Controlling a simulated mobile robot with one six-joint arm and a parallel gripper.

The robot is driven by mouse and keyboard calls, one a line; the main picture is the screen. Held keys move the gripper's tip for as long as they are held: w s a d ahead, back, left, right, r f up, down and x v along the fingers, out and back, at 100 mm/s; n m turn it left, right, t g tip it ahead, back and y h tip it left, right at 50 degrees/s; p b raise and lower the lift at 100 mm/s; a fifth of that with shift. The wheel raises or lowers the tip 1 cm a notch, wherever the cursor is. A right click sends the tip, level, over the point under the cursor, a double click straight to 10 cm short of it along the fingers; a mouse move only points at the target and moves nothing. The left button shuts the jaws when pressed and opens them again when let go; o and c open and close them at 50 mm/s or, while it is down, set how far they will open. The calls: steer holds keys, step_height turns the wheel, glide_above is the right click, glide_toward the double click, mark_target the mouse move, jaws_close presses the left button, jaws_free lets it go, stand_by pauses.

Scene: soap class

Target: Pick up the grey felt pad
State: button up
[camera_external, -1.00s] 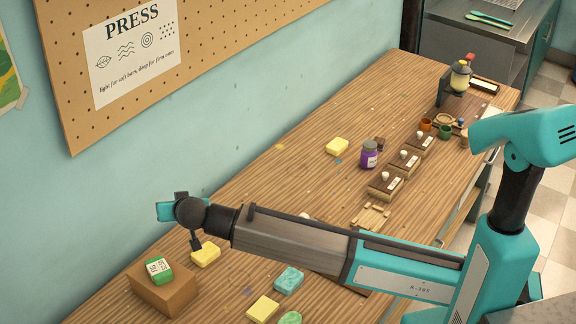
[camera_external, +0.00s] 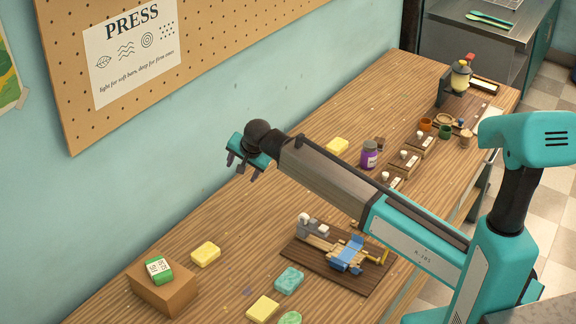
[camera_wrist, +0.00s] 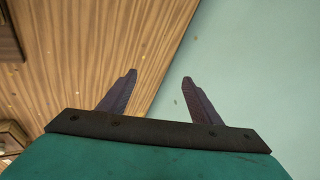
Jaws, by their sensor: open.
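I cannot make out a grey felt pad for certain in either view. My gripper (camera_external: 243,170) is open and empty in the external view, raised above the back edge of the wooden table near the wall. In the wrist view my gripper (camera_wrist: 159,76) shows two dark fingers apart, with nothing between them. A dark board (camera_external: 375,284) on the table bears a grey fixture (camera_external: 311,226), pale wooden pieces and a blue piece (camera_external: 348,253); it lies right of and below my gripper in the external view.
A purple jar (camera_external: 369,154) and wooden stamp boxes (camera_external: 404,163) stand farther right. The teal wall (camera_external: 140,190) is close behind my gripper.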

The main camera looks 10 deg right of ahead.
steer(key=w+d+m+g+y, duration=0.1)
steer(key=w+d+m, duration=0.3)
steer(key=d, duration=0.6)
steer(key=w+d+m+g+y, duration=0.1)
steer(key=w+d+m+y, duration=0.15)
steer(key=w+d, duration=0.6)
steer(key=w+d+m, duration=0.2)
steer(key=d+m, duration=0.1)
steer(key=d, duration=0.9)
steer(key=w+d+r+m+t+y+b, duration=0.15)
steer(key=d+r+m, duration=0.3)
steer(key=d, duration=1.25)
steer(key=w+d+r+m+t+y+p, duration=0.1)
steer(key=d+r+m+y, duration=0.3)
steer(key=d, duration=1.2)
step_height(320, 180, down, 14)
steer(key=shift+f+h, duration=0.2)
steer(key=shift+h, duration=0.1)
steer(key=p, duration=0.1)
glide_toward(383, 143)
steer(key=w, duration=0.1)
steer(key=w+a+f, duration=0.1)
steer(key=w, duration=0.1)
steer(key=shift+w+a+f, duration=0.2)
steer(key=shift+a, duration=0.1)
